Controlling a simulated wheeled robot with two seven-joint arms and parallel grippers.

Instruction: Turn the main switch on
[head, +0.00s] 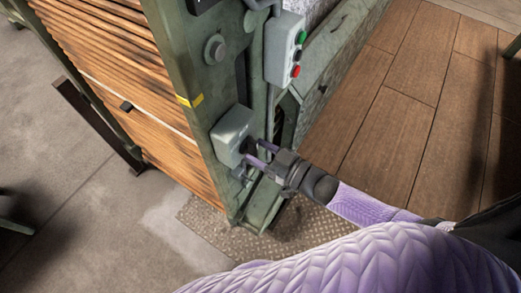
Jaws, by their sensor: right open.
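The main switch looks to be the small grey-green box (232,132) low on the end of the green machine frame. A dark knob (249,145) shows on its right face, partly hidden by my fingers. My right gripper (254,153) comes in from the right with its two purple fingers open, their tips at the knob, one finger above the other. I cannot tell whether the fingers touch the knob. The knob's exact position is too small to read. My left gripper is not in view.
A grey push-button box (279,45) with green, black and red buttons is mounted above on the frame. The machine frame (190,60) borders slatted wood (120,70) on the left. A metal tread plate (210,222) lies below. Wooden flooring (400,90) on the right is clear.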

